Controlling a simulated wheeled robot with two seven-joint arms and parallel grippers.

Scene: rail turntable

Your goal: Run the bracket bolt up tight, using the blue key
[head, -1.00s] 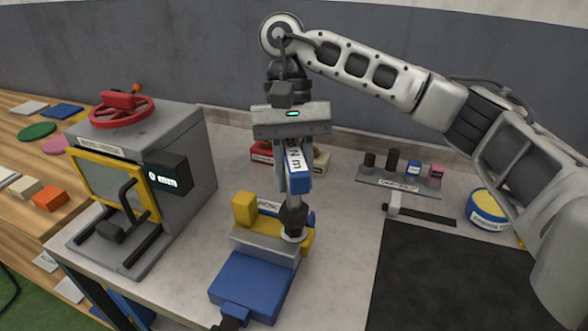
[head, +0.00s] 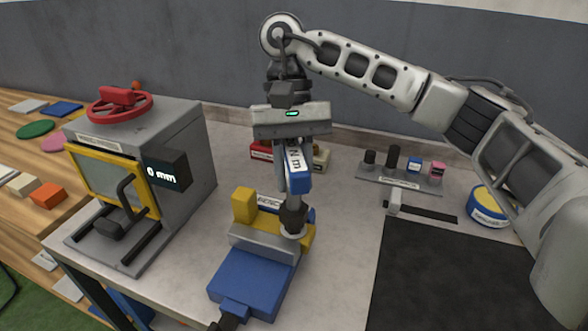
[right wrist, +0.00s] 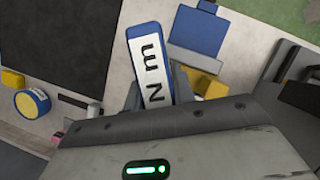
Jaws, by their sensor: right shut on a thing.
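The blue key (head: 298,181), a blue-and-white tool marked "N m", is held upright in my right gripper (head: 290,142). The gripper is shut on it. In the right wrist view, the key (right wrist: 150,62) sticks out beyond the gripper's body. The key's dark lower end (head: 293,218) stands over a pale ring at the right end of the yellow bracket (head: 245,207). The bolt itself is hidden beneath it. The bracket sits at a grey and blue vise (head: 252,280). My left gripper is not in view.
A grey machine (head: 180,140) with a red wheel and a "0 mm" display stands at left. A rack of sockets (head: 400,180), a blue-yellow tub (head: 488,207) and a black mat (head: 450,275) are at right. Red and yellow bins stand behind the key.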

